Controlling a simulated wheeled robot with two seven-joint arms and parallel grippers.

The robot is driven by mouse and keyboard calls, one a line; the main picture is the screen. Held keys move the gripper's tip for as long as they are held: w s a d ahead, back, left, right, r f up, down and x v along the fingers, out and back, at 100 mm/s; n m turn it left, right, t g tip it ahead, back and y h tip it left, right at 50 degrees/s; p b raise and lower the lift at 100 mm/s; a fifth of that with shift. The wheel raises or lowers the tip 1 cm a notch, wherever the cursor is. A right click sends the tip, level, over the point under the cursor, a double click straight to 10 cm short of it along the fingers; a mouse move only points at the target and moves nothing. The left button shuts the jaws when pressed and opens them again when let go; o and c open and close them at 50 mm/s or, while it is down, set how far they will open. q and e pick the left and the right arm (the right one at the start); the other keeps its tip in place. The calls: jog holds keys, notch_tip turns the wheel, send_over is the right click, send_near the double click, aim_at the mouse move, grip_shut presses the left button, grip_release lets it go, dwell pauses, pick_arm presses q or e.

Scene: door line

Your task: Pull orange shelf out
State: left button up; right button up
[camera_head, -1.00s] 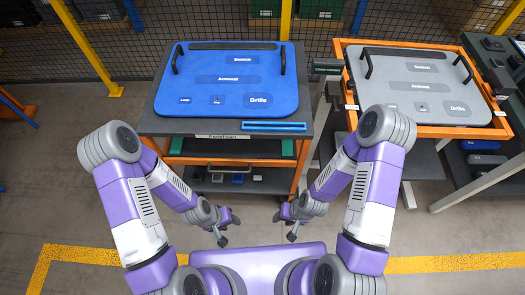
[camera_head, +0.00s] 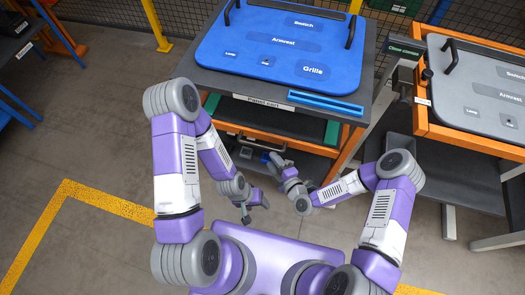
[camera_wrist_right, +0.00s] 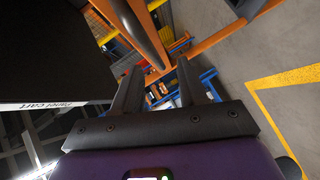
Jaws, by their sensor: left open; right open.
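The panel cart (camera_head: 345,105) stands ahead of me with a dark top. Under the top is an orange-edged shelf (camera_head: 280,137) with green sides, pushed in beneath it. My right gripper (camera_head: 277,165) is open in front of the cart, just below that orange edge in the picture; I see no contact. In the right wrist view its two fingers (camera_wrist_right: 160,88) are apart with nothing held between them; a dark bar (camera_wrist_right: 143,30) and orange frame bars (camera_wrist_right: 205,43) show beyond. My left gripper (camera_head: 252,212) is open and empty, lower and nearer to my body.
A blue panel (camera_head: 290,45) with two black handles lies on the cart top, with a blue bar (camera_head: 326,105) at its front. To the right, an orange frame (camera_head: 465,138) holds a grey panel (camera_head: 490,90). The floor (camera_head: 110,120) to the left is clear.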

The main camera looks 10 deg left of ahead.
aim_at(262, 146)
jog(key=w+a+b, duration=0.1)
jog(key=w+a, duration=0.1)
jog(key=w+a+n, duration=0.1)
jog(key=w+a, duration=0.1)
jog(key=w+a+n+t+b, duration=0.1)
jog(key=w+a, duration=0.1)
jog(key=shift+w+f+y+b, duration=0.1)
jog(key=shift+f+y+b, duration=0.2)
jog(key=shift+f, duration=0.1)
grip_shut()
